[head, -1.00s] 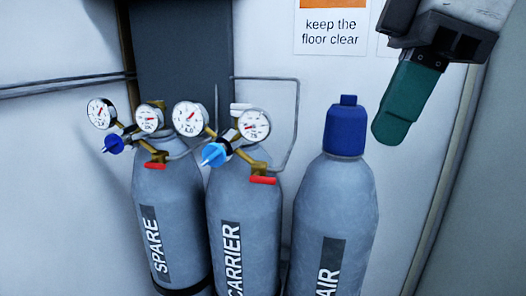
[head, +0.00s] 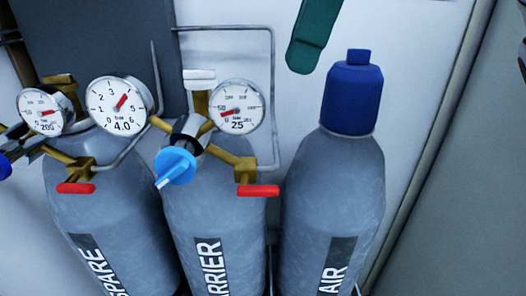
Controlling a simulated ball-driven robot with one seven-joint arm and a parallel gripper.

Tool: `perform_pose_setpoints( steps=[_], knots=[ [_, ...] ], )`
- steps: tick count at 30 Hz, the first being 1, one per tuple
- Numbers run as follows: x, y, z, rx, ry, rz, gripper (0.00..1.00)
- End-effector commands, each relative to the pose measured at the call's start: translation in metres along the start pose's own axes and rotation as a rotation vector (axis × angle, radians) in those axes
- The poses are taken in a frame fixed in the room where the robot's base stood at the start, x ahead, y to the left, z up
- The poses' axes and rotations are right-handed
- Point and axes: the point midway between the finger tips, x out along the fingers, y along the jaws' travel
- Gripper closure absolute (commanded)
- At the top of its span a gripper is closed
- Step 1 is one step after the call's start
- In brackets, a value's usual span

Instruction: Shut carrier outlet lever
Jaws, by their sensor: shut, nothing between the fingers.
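The carrier cylinder (head: 215,218) is grey and stands in the middle, its label partly cut by the view. Its outlet lever (head: 258,190) is a short red bar lying about level across the front of the brass outlet, pointing right. A light blue knob (head: 174,167) sits left of the lever on the brass regulator. My gripper (head: 304,62) shows as green fingers coming down from the top edge, right of and above the lever and apart from it. It is shut and empty; its upper part is out of view.
The spare cylinder (head: 105,215) with its own red lever (head: 76,188) stands left. The air cylinder (head: 335,205) with a blue cap (head: 352,95) stands right, just below my gripper. Gauges (head: 238,107) and a thin pipe (head: 272,90) rise behind the carrier lever.

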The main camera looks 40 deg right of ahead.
Motion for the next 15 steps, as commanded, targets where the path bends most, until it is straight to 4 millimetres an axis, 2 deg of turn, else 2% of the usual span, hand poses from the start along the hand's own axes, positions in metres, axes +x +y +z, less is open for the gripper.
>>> perform_pose_setpoints(
  steps=[8, 11, 15],
  knots=[
    [0.005, 0.000, 0.000, 0.000, -0.001, 0.000, 1.00],
    [0.016, 0.000, 0.000, 0.000, -0.002, -0.002, 1.00],
    [0.040, 0.000, 0.001, 0.000, -0.003, -0.002, 1.00]
  ],
)
